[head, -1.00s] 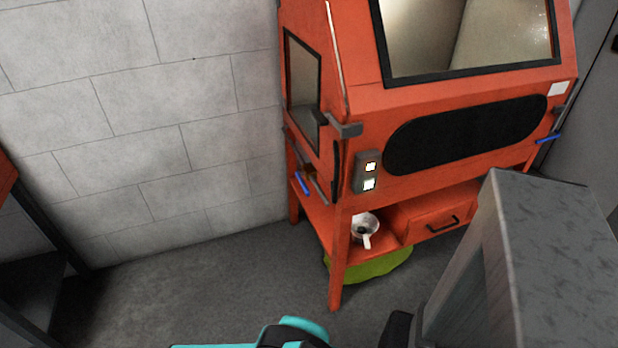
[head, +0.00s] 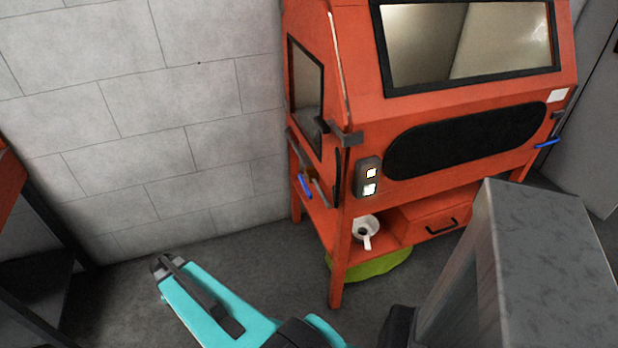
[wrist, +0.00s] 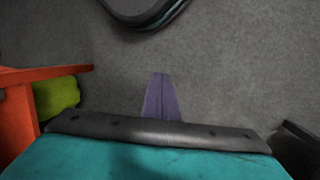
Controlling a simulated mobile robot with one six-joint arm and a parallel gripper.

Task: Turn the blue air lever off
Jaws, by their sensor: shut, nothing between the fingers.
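The orange cabinet (head: 365,110) carries two blue levers. One blue lever (head: 304,187) is low on its left side, angled downward. The other blue lever (head: 547,142) is at the right front edge, nearly level. Which one is the air lever I cannot tell. My gripper (wrist: 160,97) shows in the wrist view as two purple fingers pressed together over the grey floor, holding nothing. In the head view only my teal arm shows clearly, at bottom centre, to the left of and well apart from the cabinet. No lever shows in the wrist view.
A switch box (head: 368,178) with two lit buttons sits on the cabinet's front left post. A white cup-like item (head: 364,229) stands on the lower shelf, with a green object (head: 372,264) below. A grey block (head: 535,265) fills the right foreground. Floor left of the cabinet is clear.

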